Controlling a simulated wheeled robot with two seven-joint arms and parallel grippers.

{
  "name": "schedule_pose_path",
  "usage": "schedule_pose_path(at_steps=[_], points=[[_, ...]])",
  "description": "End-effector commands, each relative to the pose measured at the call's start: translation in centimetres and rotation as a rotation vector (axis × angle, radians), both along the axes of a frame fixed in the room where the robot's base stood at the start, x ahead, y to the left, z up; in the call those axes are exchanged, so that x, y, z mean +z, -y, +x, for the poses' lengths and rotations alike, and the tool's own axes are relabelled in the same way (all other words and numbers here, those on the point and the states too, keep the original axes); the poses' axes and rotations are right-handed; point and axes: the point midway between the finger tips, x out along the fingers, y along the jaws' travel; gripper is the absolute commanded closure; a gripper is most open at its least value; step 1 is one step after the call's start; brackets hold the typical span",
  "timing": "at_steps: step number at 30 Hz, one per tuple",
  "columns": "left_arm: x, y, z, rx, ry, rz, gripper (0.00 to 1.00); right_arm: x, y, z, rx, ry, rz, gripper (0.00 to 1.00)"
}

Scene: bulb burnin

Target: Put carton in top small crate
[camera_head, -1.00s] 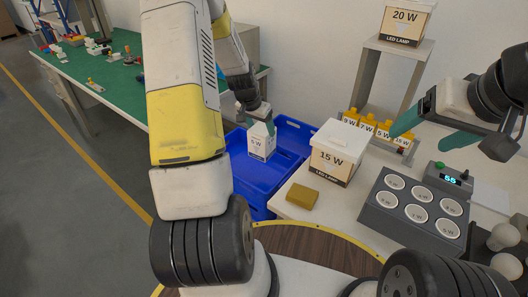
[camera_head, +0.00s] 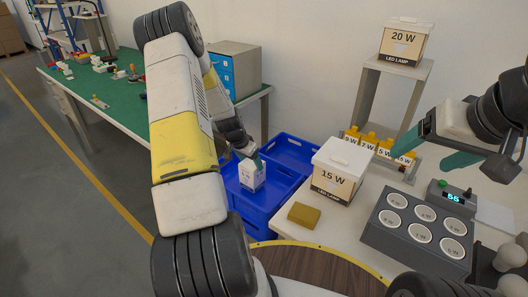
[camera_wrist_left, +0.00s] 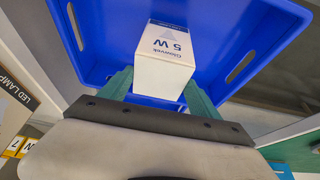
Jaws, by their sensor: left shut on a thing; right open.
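The carton (camera_head: 252,176) is a small white box with a blue-edged label; in the left wrist view (camera_wrist_left: 165,62) the label reads 5 W. My left gripper (camera_head: 248,160) is shut on it, with a green finger on each side. The carton is over or partly inside a blue crate (camera_head: 232,202); the exact height is unclear. The crate's blue walls surround the carton in the left wrist view (camera_wrist_left: 235,25). A second blue crate (camera_head: 300,143) shows just behind. My right gripper (camera_head: 445,143) is open and empty at the right, above the table.
A white table holds a 15 W lamp box (camera_head: 340,172), a yellow block (camera_head: 304,215) and a grey socket tester (camera_head: 415,228). Yellow labelled holders (camera_head: 378,146) stand behind, and a 20 W box (camera_head: 407,42) is on a raised shelf. A green bench (camera_head: 120,98) is at the left.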

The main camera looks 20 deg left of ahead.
Motion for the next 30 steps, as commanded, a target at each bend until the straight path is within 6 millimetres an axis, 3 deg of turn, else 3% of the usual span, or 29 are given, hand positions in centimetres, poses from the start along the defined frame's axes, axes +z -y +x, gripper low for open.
schedule_pose_path(at_steps=[3,12,13,16,26,30], points=[[-1.1,0.0,0.0,0.000,-0.001,-0.001,0.86,0.0,0.0,0.0,0.000,0.000,0.000,0.22],[-1.3,0.0,0.0,0.000,-0.001,0.000,0.86,0.0,0.0,0.0,0.000,0.000,0.000,0.22],[-1.3,0.0,0.0,0.000,0.000,0.000,0.24,0.0,0.0,0.0,0.000,0.000,0.000,0.22],[-1.3,0.0,0.0,0.000,0.000,0.000,0.07,0.0,0.0,0.0,0.000,0.000,0.000,0.22],[-1.1,0.0,0.0,-0.001,0.000,0.000,0.07,0.0,0.0,0.0,0.000,0.000,0.000,0.22],[0.2,-0.2,-0.4,0.001,0.002,0.001,0.07,0.0,0.0,0.0,0.000,0.000,0.000,0.22]])
